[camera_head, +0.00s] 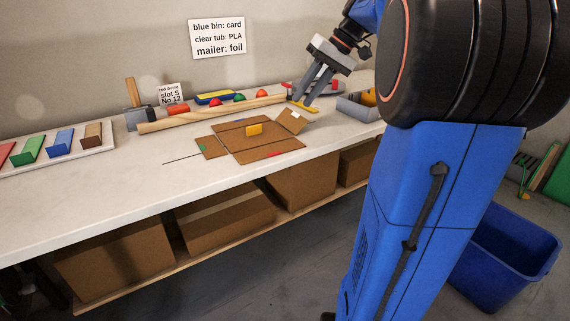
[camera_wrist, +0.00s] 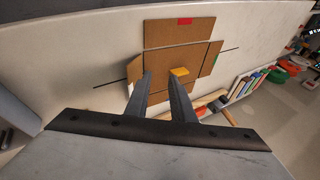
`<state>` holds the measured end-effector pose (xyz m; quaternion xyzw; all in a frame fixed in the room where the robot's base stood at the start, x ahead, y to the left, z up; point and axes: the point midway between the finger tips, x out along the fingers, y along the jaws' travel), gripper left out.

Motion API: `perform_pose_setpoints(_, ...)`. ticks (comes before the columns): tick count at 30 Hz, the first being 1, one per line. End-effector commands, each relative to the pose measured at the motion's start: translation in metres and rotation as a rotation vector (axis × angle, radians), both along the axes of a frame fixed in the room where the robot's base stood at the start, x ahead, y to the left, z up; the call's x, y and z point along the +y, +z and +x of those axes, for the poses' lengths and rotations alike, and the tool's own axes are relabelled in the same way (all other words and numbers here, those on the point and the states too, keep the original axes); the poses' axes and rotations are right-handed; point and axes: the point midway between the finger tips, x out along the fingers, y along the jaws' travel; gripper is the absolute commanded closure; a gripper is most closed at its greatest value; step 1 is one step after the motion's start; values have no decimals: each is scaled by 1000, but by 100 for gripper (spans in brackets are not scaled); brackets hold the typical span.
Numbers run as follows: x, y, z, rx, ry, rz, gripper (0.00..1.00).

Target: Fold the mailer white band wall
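The cardboard mailer (camera_head: 262,143) lies opened out on the bench, and it also shows in the wrist view (camera_wrist: 175,58). Its white-band wall (camera_head: 291,122) is at the right side and tilts up from the base; in the wrist view it is the raised flap on the left (camera_wrist: 134,70). The green-marked wall (camera_head: 210,147) and red-marked wall (camera_head: 270,154) look flat. A yellow block (camera_head: 254,130) sits on the mailer base. My gripper (camera_head: 303,103) is open and empty, above and behind the white-band wall; its two fingers show apart in the wrist view (camera_wrist: 161,76).
A wooden rail (camera_head: 215,113) runs behind the mailer, with coloured pieces beyond it. A grey tray (camera_head: 358,110) stands to the right. A white tray of coloured blocks (camera_head: 72,152) is at the left. The bench front is clear.

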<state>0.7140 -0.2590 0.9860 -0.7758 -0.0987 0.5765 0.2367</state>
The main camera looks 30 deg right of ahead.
Motion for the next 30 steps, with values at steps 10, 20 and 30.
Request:
perform_pose_setpoints(10,50,-19,-23,27,8,-103,78)
perform_pose_setpoints(20,89,-39,-50,32,17,-208,78)
perform_pose_setpoints(30,120,-61,-80,12,30,-315,78)
